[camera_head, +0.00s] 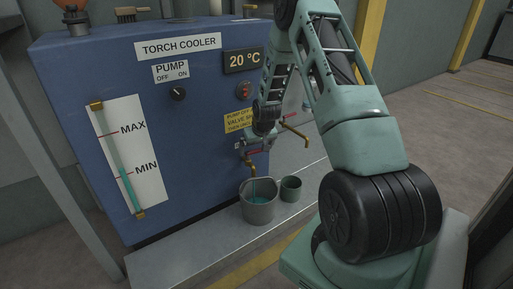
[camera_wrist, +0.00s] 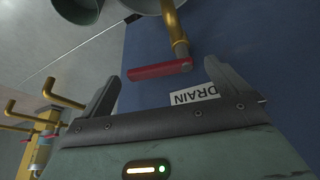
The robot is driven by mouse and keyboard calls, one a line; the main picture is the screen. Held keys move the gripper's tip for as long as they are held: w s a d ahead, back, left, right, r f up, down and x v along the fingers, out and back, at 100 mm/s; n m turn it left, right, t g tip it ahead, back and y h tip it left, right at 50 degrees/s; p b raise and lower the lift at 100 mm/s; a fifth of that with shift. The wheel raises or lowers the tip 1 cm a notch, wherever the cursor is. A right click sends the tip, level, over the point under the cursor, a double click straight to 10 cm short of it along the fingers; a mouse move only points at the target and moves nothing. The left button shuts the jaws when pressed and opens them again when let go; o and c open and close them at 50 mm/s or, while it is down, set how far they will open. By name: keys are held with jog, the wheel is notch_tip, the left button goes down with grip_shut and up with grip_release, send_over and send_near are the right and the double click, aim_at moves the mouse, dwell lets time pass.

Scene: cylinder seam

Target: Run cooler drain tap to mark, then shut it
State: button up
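The blue torch cooler (camera_head: 205,135) has a drain tap with a brass spout (camera_head: 252,170). A thin blue stream falls from it into a grey bucket (camera_head: 260,211), which holds some blue liquid. The sight gauge (camera_head: 149,150) shows blue liquid with its top close to the MIN mark. In the wrist view, the tap's red lever (camera_wrist: 150,71) reaches left from its brass body (camera_wrist: 177,35), above a DRAIN label (camera_wrist: 195,96). My gripper (camera_wrist: 163,72) is open at the tap, its fingers wide apart around the lever; contact cannot be told. It also shows in the head view (camera_head: 252,143).
Another brass spout (camera_head: 296,131) sticks out farther right. A pump knob (camera_head: 178,94) and a 20 °C display (camera_head: 244,60) are on the cooler's front.

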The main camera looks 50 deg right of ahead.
jog(key=p+v, duration=0.7)
jog(key=v, duration=1)
jog(key=shift+s+r+p, duration=0.15)
jog(key=shift+p, duration=0.2)
jog(key=shift+a, duration=0.1)
dwell(5.8)
